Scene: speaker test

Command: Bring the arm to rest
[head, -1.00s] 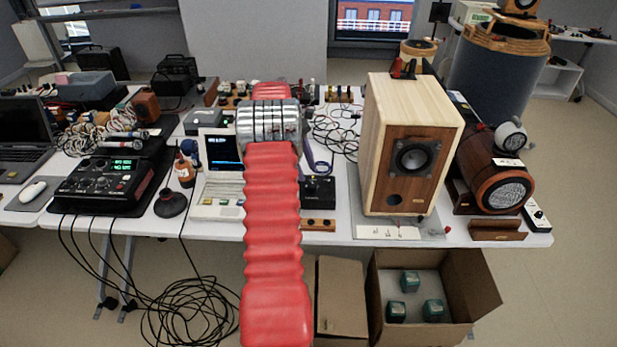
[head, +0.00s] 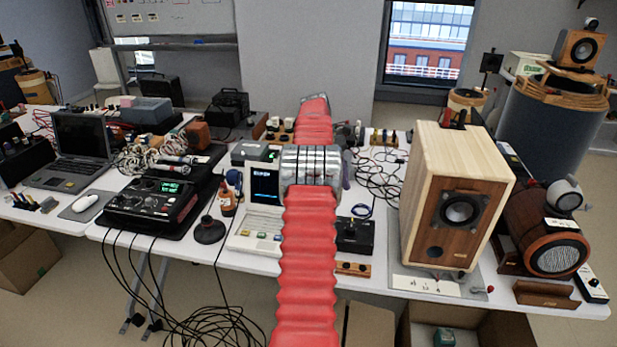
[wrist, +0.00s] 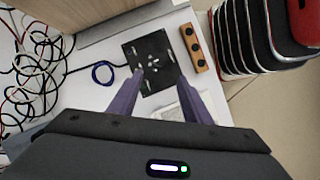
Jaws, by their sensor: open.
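My red ribbed arm (head: 308,230) with its silver joint rises up the middle of the head view and crosses in front of the table. My gripper (wrist: 160,88) shows in the wrist view as two purple fingers set apart, with nothing between them. In the head view most of my gripper is hidden behind my arm.
The table (head: 270,265) holds a wooden speaker (head: 455,200), a brown barrel-shaped speaker (head: 545,235), a small terminal (head: 262,210), a black mixer (head: 150,205) and a laptop (head: 80,140). Cables tangle at the back. An open box (head: 500,325) stands on the floor.

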